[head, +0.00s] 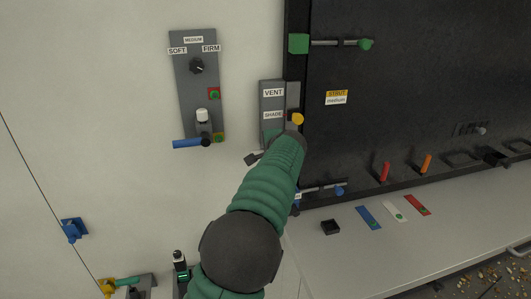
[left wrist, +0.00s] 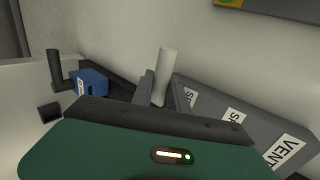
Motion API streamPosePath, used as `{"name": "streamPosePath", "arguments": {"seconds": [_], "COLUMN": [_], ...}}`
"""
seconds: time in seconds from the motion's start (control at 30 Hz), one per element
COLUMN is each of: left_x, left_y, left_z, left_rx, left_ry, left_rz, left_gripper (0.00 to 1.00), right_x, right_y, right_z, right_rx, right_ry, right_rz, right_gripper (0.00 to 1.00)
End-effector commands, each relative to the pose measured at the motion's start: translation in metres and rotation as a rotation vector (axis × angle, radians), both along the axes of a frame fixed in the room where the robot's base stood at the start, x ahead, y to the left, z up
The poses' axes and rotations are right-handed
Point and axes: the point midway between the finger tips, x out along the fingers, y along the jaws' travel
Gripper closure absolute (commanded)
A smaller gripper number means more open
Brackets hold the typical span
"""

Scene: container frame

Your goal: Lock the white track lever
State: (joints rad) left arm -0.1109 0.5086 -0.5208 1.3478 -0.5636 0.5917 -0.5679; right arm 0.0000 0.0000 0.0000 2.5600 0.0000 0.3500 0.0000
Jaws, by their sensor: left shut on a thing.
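A white rod-like lever (left wrist: 165,72) stands between the fingers of my left gripper (left wrist: 160,92) in the left wrist view. The gripper is shut on it, beside the grey panel (left wrist: 240,118) with the VENT label. In the head view my green left arm reaches that grey panel (head: 272,101), and my left gripper (head: 262,153) is mostly hidden behind its own wrist. The white lever is hidden there, so its lock position cannot be told. My right gripper is not in view.
A grey panel (head: 191,84) with a SOFT/FIRM dial and a blue handle (head: 188,143) is on the wall to the left. A blue block (left wrist: 90,82) is near the gripper. A black frame (head: 420,90) and a shelf (head: 440,210) with coloured strips lie to the right.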

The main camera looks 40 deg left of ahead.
Motion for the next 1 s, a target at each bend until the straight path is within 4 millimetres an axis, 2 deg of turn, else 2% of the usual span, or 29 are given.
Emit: {"name": "streamPosePath", "arguments": {"seconds": [0.03, 0.17, 0.63, 0.77, 1.0], "left_x": [0.001, 0.001, -0.004, -0.016, -0.052], "left_y": [-0.002, -0.001, -0.005, -0.023, -0.071], "left_z": [-0.001, -0.001, 0.003, 0.013, 0.053], "left_rx": [0.001, 0.000, -0.001, -0.003, -0.002], "left_ry": [0.001, 0.000, -0.004, -0.007, -0.008], "left_rz": [-0.006, -0.004, -0.002, -0.005, -0.006], "left_gripper": [0.76, 0.59, 0.59, 0.59, 0.59], "right_x": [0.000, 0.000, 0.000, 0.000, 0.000], "right_y": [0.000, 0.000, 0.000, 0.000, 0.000], "right_z": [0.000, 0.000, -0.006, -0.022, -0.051], "right_rx": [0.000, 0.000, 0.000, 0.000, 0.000], "right_ry": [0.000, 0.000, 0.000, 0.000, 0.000], "right_rz": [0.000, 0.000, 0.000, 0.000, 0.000], "right_gripper": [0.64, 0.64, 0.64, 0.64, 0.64]}}
